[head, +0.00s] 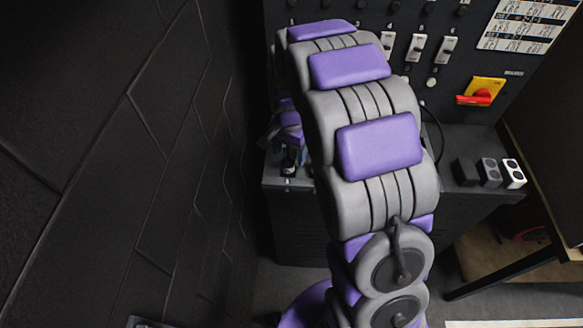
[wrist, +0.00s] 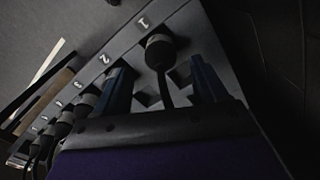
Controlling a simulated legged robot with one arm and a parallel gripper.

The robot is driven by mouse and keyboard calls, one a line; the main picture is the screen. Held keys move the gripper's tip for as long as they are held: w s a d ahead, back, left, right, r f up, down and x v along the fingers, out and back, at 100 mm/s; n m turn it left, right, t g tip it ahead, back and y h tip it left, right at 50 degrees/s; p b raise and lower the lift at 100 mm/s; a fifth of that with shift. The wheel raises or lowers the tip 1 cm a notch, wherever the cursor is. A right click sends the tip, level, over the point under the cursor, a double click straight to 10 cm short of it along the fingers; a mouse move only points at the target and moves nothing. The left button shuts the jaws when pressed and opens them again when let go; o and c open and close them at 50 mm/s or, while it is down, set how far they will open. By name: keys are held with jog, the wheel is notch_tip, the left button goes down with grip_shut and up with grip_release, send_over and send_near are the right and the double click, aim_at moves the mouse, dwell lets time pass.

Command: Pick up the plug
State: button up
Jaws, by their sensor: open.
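A black round plug (wrist: 160,48) sits at the position marked 1 on a grey panel in the wrist view, with a dark cable running from it toward my gripper. My gripper (wrist: 160,68) is open, with one dark blue finger on each side of the plug and cable. The fingers look apart from the plug, and nothing is held. In the head view, my gripper (head: 289,158) is small and partly hidden behind my arm, low over the left end of the ledge. I cannot make out the plug clearly there.
A dark ledge (head: 455,205) carries small blocks (head: 490,172) at the right. Behind are switches (head: 417,47) and a red-yellow rotary switch (head: 481,92). A dark wall (head: 150,150) is close at left.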

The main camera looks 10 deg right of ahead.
aim_at(288, 164)
jog(key=shift+s+a+f+b, duration=0.15)
jog(key=shift+a+f+b, duration=0.2)
jog(key=shift+a+f, duration=0.65)
jog(key=f, duration=0.1)
jog(key=d+f, duration=0.1)
jog(key=f, duration=0.1)
jog(key=shift+s+d+f+b, duration=0.1)
jog(key=shift+d+f+b, duration=0.1)
jog(key=shift+b, duration=0.2)
jog(key=shift+d, duration=0.45)
jog(key=shift+a, duration=0.9)
jog(key=c, duration=0.6)
jog(key=shift+d, duration=0.6)
jog(key=c, duration=0.6)
jog(key=shift+o, duration=0.2)
jog(key=shift+a, duration=0.1)
